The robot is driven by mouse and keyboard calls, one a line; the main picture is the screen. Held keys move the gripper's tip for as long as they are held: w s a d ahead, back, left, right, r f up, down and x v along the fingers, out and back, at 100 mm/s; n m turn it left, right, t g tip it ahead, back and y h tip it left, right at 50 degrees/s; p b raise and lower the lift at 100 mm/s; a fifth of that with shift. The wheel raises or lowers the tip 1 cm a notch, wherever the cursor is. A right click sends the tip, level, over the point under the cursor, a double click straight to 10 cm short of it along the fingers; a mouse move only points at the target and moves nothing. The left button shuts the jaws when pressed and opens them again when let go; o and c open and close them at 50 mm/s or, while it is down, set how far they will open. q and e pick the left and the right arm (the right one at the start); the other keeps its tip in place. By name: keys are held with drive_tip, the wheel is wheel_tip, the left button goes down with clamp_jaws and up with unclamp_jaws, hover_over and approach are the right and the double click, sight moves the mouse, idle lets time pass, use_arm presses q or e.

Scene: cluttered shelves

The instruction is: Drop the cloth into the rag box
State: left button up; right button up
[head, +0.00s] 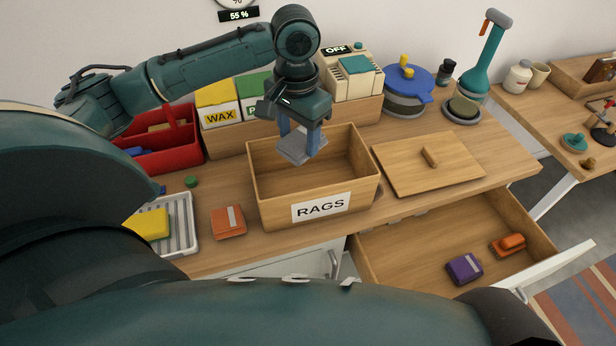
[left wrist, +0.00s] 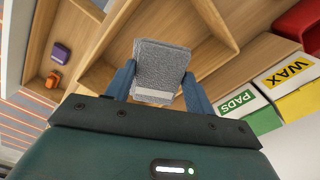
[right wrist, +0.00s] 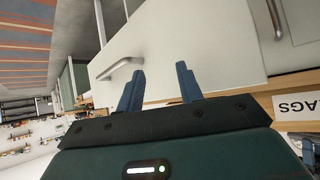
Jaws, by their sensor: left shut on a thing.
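A grey folded cloth (head: 295,151) is held between the fingers of my left gripper (head: 302,137). In the left wrist view the cloth (left wrist: 160,65) shows between the two blue fingers, with a paler band along its near edge. The wooden rag box (head: 262,208), labelled RAGS, stands open on the worktop. In the head view the cloth is over the box opening, towards its back left; its exact height there is hard to tell. My right gripper (right wrist: 158,80) shows in the right wrist view, fingers apart and empty, in front of a white cabinet front.
A wooden lid (head: 400,176) with a knob lies right of the box. WAX (head: 219,116) and green boxes stand behind, a red caddy (head: 188,150) at left.

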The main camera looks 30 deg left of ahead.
sight(299, 140)
use_arm(q)
drive_tip(key=shift+f, duration=1.5)
drive_tip(key=o, duration=1)
drive_tip(key=shift+o, duration=0.2)
wheel_tip(299, 140, up, 13)
drive_tip(key=shift+r, duration=0.1)
